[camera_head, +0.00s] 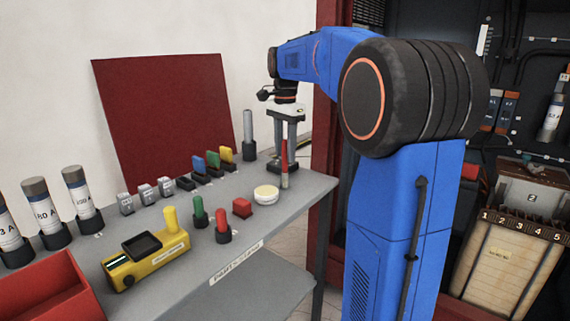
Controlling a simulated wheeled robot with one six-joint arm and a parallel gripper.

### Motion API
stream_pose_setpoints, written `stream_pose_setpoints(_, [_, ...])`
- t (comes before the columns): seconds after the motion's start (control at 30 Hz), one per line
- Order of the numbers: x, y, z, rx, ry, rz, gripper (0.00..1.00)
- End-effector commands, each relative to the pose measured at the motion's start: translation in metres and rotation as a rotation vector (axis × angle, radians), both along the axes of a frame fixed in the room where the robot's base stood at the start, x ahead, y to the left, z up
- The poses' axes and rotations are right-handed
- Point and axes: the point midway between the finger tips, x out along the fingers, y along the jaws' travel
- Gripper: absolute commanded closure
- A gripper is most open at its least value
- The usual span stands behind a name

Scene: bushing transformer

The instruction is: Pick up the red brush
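I see no clear contact between fingers and brush. Whether the brush's lower end touches the table is hard to tell.
A round cream tin (266,193) and a red block (242,208) are nearby. A grey cylinder (249,133) stands behind left. Red (222,224) and green (199,211) handled pieces, a yellow device (146,258) and several labelled cylinders are further left. A red panel (163,115) leans behind.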

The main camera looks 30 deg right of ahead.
Motion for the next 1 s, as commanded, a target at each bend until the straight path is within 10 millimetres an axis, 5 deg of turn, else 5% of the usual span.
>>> stream_pose_setpoints(0.37, [0.000,0.000,-0.013,0.000,0.000,0.000,0.62])
stream_pose_setpoints(0.57, [0.000,0.000,-0.013,0.000,0.000,0.000,1.00])
stream_pose_setpoints(1.0, [0.001,0.000,-0.002,-0.001,-0.002,0.000,1.00])
